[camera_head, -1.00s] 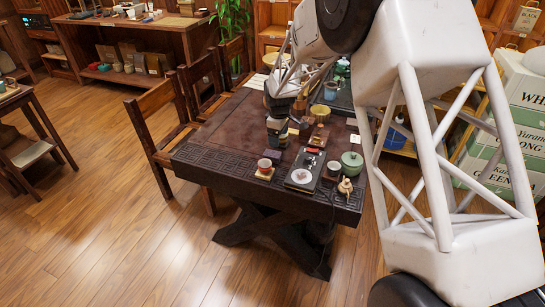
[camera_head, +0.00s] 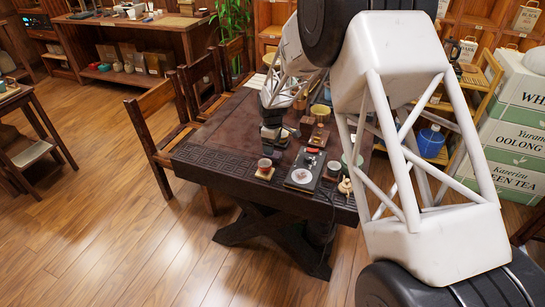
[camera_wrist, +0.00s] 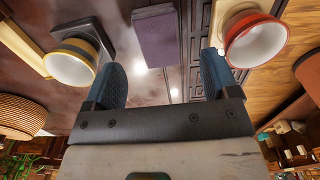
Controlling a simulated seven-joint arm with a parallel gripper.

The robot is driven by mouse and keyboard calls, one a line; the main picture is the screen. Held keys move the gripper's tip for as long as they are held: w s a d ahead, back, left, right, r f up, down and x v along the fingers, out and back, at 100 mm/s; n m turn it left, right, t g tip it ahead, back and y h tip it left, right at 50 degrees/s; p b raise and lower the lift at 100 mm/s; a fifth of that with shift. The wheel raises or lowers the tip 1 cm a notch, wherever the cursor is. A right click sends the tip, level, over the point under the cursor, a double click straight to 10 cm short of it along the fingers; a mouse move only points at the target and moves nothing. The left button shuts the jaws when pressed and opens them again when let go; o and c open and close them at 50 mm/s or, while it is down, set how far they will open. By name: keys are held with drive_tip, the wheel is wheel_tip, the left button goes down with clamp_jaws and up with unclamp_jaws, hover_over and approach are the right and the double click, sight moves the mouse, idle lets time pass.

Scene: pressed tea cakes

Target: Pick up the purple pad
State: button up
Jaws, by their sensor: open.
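The purple pad (camera_wrist: 155,36) is a small flat rectangular block. It lies on the dark table at the top middle of the wrist view. My gripper (camera_wrist: 163,68) is open and empty, with its two dark fingers apart and the pad beyond their tips, roughly between them in the picture. In the head view my gripper (camera_head: 270,145) hangs low over the near part of the table. I cannot make out the pad in the head view; my gripper may hide it.
A red-rimmed cup (camera_wrist: 255,40) stands close to the right finger, and a yellow-rimmed cup (camera_wrist: 70,62) close to the left. In the head view, a black device (camera_head: 305,169) lies right of my gripper. Bare table (camera_head: 225,130) lies to its left.

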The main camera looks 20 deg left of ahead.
drive_tip(key=shift+f, duration=0.2)
drive_tip(key=shift+f, duration=2.5)
drive_tip(key=shift+c, duration=0.5)
drive_tip(key=c, duration=0.9)
drive_tip(key=shift+r, duration=5)
